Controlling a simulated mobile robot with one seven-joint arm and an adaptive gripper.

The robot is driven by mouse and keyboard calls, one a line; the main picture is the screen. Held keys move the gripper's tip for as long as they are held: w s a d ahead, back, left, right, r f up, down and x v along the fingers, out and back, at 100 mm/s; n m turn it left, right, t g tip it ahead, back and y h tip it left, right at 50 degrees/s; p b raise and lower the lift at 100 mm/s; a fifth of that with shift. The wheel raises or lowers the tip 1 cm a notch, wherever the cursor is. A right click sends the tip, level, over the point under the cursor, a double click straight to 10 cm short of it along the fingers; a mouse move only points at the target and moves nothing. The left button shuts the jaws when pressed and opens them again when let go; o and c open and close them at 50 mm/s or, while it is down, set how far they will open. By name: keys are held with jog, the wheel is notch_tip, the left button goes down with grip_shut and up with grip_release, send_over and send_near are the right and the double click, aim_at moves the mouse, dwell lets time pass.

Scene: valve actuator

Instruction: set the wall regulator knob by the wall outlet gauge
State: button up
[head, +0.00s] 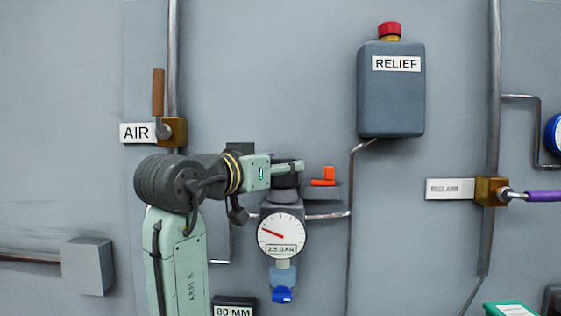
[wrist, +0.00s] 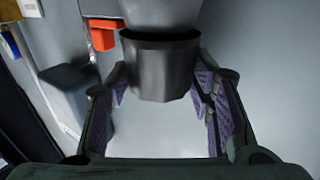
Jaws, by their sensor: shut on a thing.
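The regulator knob (head: 286,181) is a dark cylinder on top of the wall regulator. In the wrist view the knob (wrist: 160,66) sits between the purple finger pads. My gripper (head: 288,167) reaches in from the left and is shut on the knob; it also shows in the wrist view (wrist: 163,80). The outlet gauge (head: 282,236) is a white round dial just below the knob. Its red needle points to the left and slightly up, and a small label on it seems to read 2.5 BAR. The gripper partly hides the knob top in the head view.
A red-orange lever (head: 323,177) is close right of the knob, also in the wrist view (wrist: 104,35). A grey RELIEF tank (head: 391,95) hangs upper right. An AIR valve (head: 172,132) with brown handle is upper left. A blue-tipped drain (head: 282,294) hangs below the gauge.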

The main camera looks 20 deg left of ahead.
jog(key=m+g+h, duration=0.1)
jog(key=m+h, duration=0.1)
jog(key=h, duration=0.1)
jog(key=m+g+h, duration=0.1)
jog(key=h, duration=0.1)
jog(key=shift+w+a+m+g, duration=0.15)
jog(key=shift+a+m+g, duration=0.15)
jog(key=shift+m, duration=0.1)
jog(key=m+g+h, duration=0.4)
jog(key=g+h, duration=0.1)
jog(key=shift+w+a+m+g, duration=0.2)
jog(key=shift+m+g, duration=0.1)
jog(key=shift+m, duration=0.1)
jog(key=shift+m+g+h, duration=0.3)
jog(key=o, duration=1.2)
jog(key=shift+d, duration=0.1)
jog(key=shift+c, duration=0.2)
jog(key=v, duration=0.8)
